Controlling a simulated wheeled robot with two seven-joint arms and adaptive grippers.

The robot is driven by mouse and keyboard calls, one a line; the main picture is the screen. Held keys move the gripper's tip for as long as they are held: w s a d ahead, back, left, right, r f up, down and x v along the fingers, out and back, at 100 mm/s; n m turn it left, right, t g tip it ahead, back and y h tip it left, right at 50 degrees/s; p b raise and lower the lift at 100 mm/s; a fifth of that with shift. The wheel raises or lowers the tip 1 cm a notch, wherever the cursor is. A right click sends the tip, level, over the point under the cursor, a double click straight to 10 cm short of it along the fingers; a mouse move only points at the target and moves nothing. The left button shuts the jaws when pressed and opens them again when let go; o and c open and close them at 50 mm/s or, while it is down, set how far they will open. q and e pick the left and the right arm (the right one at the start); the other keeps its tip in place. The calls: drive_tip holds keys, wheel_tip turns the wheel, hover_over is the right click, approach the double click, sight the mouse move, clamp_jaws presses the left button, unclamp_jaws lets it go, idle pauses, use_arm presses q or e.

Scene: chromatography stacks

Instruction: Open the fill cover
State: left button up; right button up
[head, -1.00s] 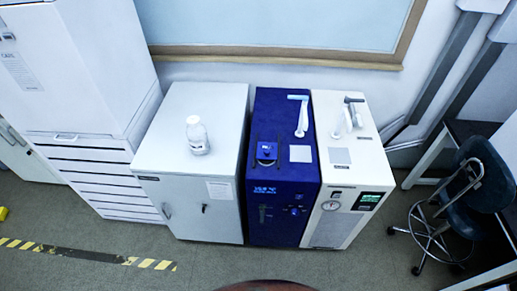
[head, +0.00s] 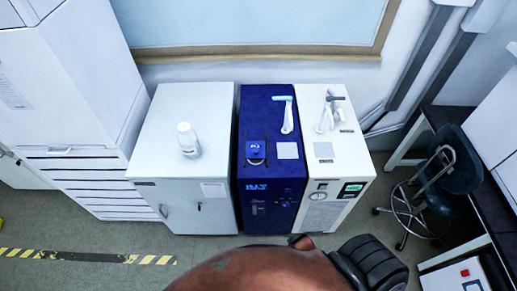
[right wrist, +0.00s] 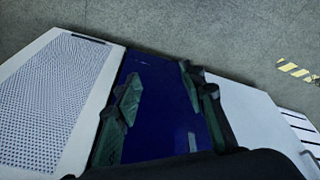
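The blue unit (head: 270,185) stands between a white cabinet and a white unit. The cover cannot be made out there. My left gripper is out of view.
A white bottle (head: 188,140) stands on the white cabinet (head: 150,165) at left. The white unit (head: 330,205) with a gauge and display adjoins at right. A stool (head: 430,190) stands farther right. Brown and black parts of my arm cover the bottom centre.

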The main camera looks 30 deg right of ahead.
drive_tip(key=w+r+t+p, duration=0.1)
drive_tip(key=w+r+p, duration=0.1)
drive_tip(key=r, duration=0.7)
drive_tip(key=w+r+p, duration=0.2)
drive_tip(key=r, duration=0.6)
drive_tip(key=m+t+h+p, duration=0.1)
drive_tip(key=m+t+p, duration=0.15)
drive_tip(key=t, duration=0.65)
approach(257, 152)
drive_tip(key=shift+w+a+f+p, duration=0.1)
drive_tip(key=shift+w+f+p, duration=0.15)
drive_tip(key=shift+f+p, duration=0.2)
drive_tip(key=shift+w+t+h, duration=0.3)
drive_tip(key=shift+w, duration=0.05)
drive_tip(key=x, duration=0.7)
drive_tip(key=shift+w+f, duration=0.1)
drive_tip(key=shift+c, duration=0.4)
clamp_jaws()
